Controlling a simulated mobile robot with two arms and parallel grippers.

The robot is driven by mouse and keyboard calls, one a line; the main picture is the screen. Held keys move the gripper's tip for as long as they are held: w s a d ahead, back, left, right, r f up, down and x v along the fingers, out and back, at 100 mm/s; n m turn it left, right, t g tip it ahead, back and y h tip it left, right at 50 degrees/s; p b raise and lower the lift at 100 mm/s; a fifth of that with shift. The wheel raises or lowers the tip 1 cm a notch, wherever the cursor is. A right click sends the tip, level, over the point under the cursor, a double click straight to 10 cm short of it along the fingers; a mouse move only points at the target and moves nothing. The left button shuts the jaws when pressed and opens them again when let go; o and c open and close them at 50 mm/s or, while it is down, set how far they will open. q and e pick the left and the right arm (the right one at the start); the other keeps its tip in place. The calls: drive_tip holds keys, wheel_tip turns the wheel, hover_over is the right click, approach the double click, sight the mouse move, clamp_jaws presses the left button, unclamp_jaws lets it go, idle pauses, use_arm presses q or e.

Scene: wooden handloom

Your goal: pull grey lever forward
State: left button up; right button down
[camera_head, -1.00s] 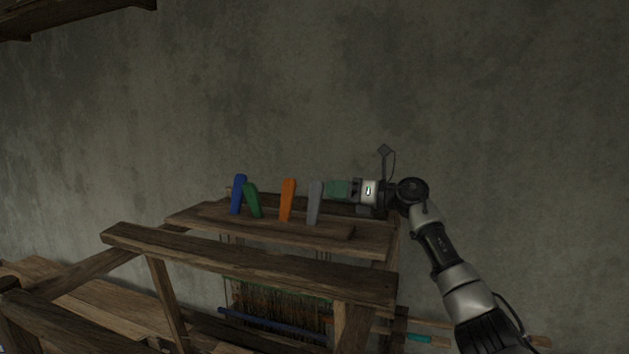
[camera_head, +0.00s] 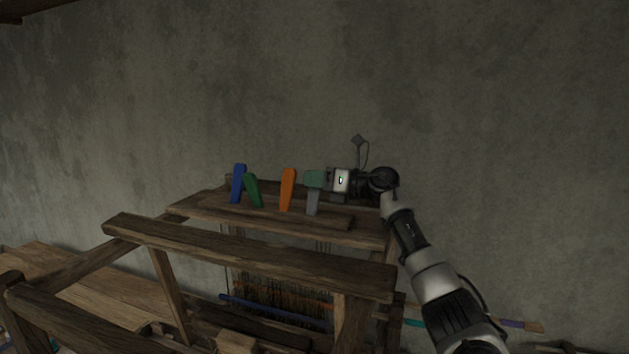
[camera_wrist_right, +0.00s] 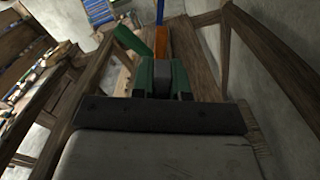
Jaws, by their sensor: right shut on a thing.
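The grey lever (camera_head: 312,203) stands upright in the slotted top board of the loom, rightmost in the row of levers. My right gripper (camera_head: 313,180) comes from the right and is shut on its upper part. The green fingers hide the lever's top in the head view. In the right wrist view, the grey lever (camera_wrist_right: 162,78) sits between the two green fingers (camera_wrist_right: 161,82). My left gripper is not in view.
The orange lever (camera_head: 287,189) stands just left of the gripper. The green lever (camera_head: 252,190) and blue lever (camera_head: 238,183) are farther left. A wooden beam (camera_head: 245,252) crosses in front. A plain wall (camera_head: 480,130) is behind.

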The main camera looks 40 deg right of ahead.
idle(0.3)
drive_tip(key=shift+s+a+n+b, duration=0.2)
drive_tip(key=shift+a+n+b, duration=0.1)
drive_tip(key=shift+n+b, duration=0.45)
drive_tip(key=a+n+b, duration=0.1)
drive_tip(key=s+a+n+b, duration=0.1)
drive_tip(key=n, duration=0.1)
drive_tip(key=shift+r+b, duration=0.15)
drive_tip(key=shift+b, duration=0.25)
drive_tip(key=shift+s+a+n+b, duration=0.35)
drive_tip(key=shift+a+n+b, duration=0.35)
drive_tip(key=shift+n+b, duration=0.35)
drive_tip(key=shift+s+a+n+b, duration=0.2)
drive_tip(key=shift+a+n+b, duration=0.25)
drive_tip(key=shift+n, duration=0.35)
drive_tip(key=shift+s+a+n+b, duration=0.2)
drive_tip(key=shift+a+n+b, duration=0.2)
drive_tip(key=shift+n, duration=0.4)
drive_tip(key=c, duration=1.1)
unclamp_jaws()
drive_tip(key=shift+s+f, duration=0.1)
drive_tip(key=shift+f, duration=0.1)
